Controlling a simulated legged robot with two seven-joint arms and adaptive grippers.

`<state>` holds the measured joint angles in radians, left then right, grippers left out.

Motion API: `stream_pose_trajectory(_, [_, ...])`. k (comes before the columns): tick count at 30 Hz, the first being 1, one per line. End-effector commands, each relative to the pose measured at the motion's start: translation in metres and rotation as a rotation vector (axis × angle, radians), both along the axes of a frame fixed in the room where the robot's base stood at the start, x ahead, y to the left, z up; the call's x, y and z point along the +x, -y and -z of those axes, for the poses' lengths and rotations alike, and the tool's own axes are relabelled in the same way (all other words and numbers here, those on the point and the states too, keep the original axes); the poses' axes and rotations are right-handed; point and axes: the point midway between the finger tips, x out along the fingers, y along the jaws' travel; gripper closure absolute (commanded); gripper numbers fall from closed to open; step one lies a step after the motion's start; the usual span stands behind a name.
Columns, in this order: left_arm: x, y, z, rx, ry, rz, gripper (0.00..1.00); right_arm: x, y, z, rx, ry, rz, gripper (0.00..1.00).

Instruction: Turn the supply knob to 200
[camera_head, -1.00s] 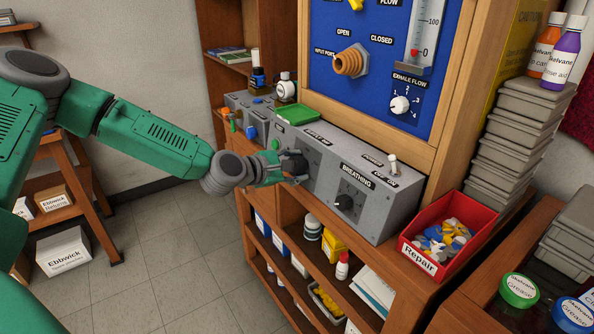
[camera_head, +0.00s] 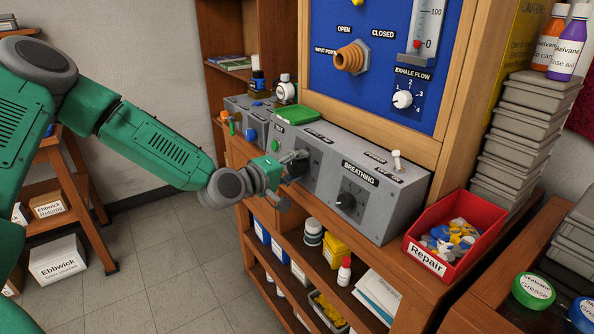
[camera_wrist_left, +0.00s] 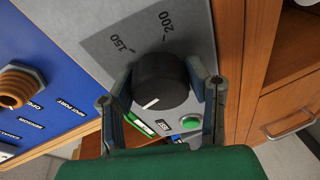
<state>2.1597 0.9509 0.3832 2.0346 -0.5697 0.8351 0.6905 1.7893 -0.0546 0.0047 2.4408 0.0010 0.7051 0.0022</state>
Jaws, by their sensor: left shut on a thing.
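The supply knob (camera_wrist_left: 163,84) is round and black, on a grey panel (camera_wrist_left: 90,18). The numbers 150 (camera_wrist_left: 123,44) and 200 (camera_wrist_left: 166,22) show beside it in the left wrist view. Its white pointer line (camera_wrist_left: 151,104) points to the lower left of that view, away from the 200. My left gripper (camera_wrist_left: 160,88) is shut on the knob, with a finger on either side. In the head view my left gripper (camera_head: 287,172) is at the front of the grey console and mostly hides the knob. My right gripper is not in view.
The breathing knob (camera_head: 346,201) is to the right on the same console (camera_head: 395,210). A green button (camera_wrist_left: 190,122) is close to one finger. A red Repair bin (camera_head: 470,210) stands right of the console. The blue board (camera_head: 330,85) rises behind.

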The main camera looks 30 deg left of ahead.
Motion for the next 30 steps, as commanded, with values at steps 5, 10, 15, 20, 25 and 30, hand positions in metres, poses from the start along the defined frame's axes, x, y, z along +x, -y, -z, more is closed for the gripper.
stream_pose_trajectory(5, [-0.003, 0.001, 0.008, 0.154, 0.048, 0.040, 0.85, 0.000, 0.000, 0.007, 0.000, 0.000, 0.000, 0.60])
stream_pose_trajectory(10, [-0.003, 0.001, 0.010, 0.301, 0.106, 0.073, 0.85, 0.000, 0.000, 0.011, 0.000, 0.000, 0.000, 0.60])
stream_pose_trajectory(15, [-0.003, 0.000, 0.011, 0.447, 0.164, 0.107, 0.85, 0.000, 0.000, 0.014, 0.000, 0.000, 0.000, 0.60])
stream_pose_trajectory(20, [-0.004, 0.000, 0.012, 0.585, 0.220, 0.139, 0.85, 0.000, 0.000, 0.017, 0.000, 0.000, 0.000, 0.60])
stream_pose_trajectory(25, [-0.003, 0.000, 0.013, 0.731, 0.280, 0.174, 0.85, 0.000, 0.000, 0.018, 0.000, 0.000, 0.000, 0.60])
stream_pose_trajectory(30, [-0.003, -0.002, 0.013, 0.876, 0.340, 0.205, 0.85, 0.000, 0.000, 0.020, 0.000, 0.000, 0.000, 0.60])
